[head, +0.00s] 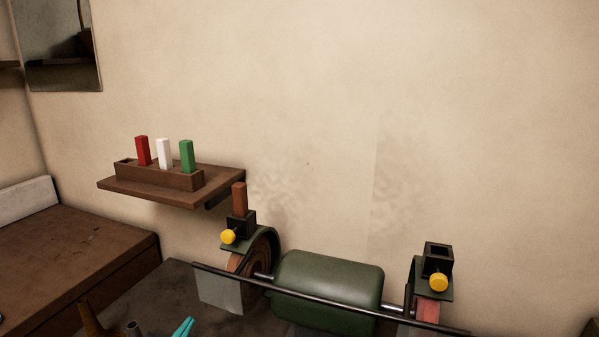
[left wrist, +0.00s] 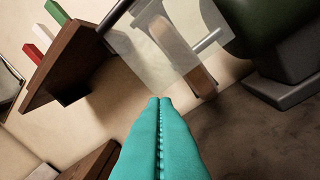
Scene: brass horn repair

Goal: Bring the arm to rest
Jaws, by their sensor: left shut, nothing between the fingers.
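My left gripper (head: 183,327) shows as teal fingertips at the bottom edge of the head view, in front of the bench grinder. In the left wrist view its two teal fingers (left wrist: 159,102) are pressed together with nothing between them. The fingertips point toward the grinder's left wheel and appear apart from it. The rest of the left arm is out of the head view. My right gripper is in neither view.
A green two-wheel grinder (head: 328,285) with a black front bar (head: 330,299) stands on the dark bench. A wall shelf (head: 222,184) holds red (head: 143,151), white (head: 164,154) and green (head: 187,156) bars. A brown bar (head: 239,197) stands in the left wheel's holder.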

